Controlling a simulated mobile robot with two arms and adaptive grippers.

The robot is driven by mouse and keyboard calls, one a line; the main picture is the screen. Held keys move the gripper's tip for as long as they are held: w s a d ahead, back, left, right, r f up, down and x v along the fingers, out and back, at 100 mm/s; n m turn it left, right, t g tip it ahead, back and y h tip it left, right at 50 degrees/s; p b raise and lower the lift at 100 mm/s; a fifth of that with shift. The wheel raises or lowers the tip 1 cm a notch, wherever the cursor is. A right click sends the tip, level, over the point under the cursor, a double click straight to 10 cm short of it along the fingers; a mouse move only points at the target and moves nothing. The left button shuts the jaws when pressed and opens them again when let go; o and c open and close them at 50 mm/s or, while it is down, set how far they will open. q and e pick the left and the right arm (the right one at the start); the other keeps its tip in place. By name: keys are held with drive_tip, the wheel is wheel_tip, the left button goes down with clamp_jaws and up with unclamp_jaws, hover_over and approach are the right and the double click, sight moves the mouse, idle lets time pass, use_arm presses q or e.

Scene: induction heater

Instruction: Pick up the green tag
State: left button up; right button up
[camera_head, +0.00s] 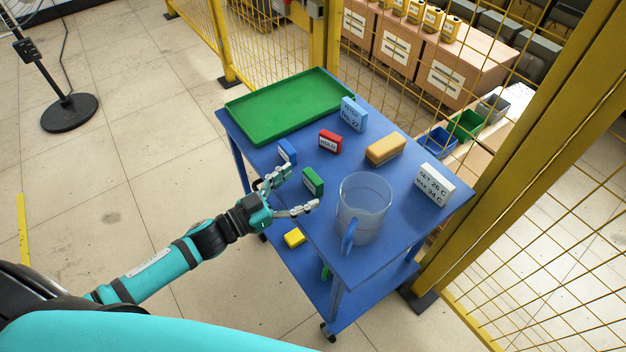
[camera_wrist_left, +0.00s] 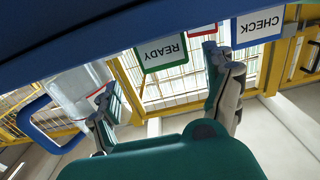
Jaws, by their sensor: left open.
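The green tag (camera_head: 313,181) stands upright on the blue cart's top (camera_head: 345,255), near its left edge. In the left wrist view the green tag (camera_wrist_left: 162,50) appears upside down, its white face reading READY. My left gripper (camera_head: 298,190) is open and empty, coming in from the left, its fingers spread toward the tag's left side. In the left wrist view the tag lies ahead of the gap between the fingers (camera_wrist_left: 168,78), apart from both. My right gripper is not in view.
A blue tag (camera_head: 287,151) reading CHECK stands close to one finger. A clear pitcher (camera_head: 365,205) with a blue handle stands on the other side. A red tag (camera_head: 330,141), a tan-topped block (camera_head: 385,149) and a green tray (camera_head: 290,104) lie farther back. Yellow mesh fencing borders the cart.

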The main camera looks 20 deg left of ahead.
sight(309, 179)
use_arm(q)
drive_tip(key=x, duration=0.4)
drive_tip(key=shift+w+a+r+p, duration=0.1)
drive_tip(key=shift+w+a+p, duration=0.05)
drive_tip(key=shift+a+p, duration=0.15)
drive_tip(key=shift+w+d, duration=0.35)
drive_tip(key=shift+w, duration=0.05)
drive_tip(key=c, duration=1.3)
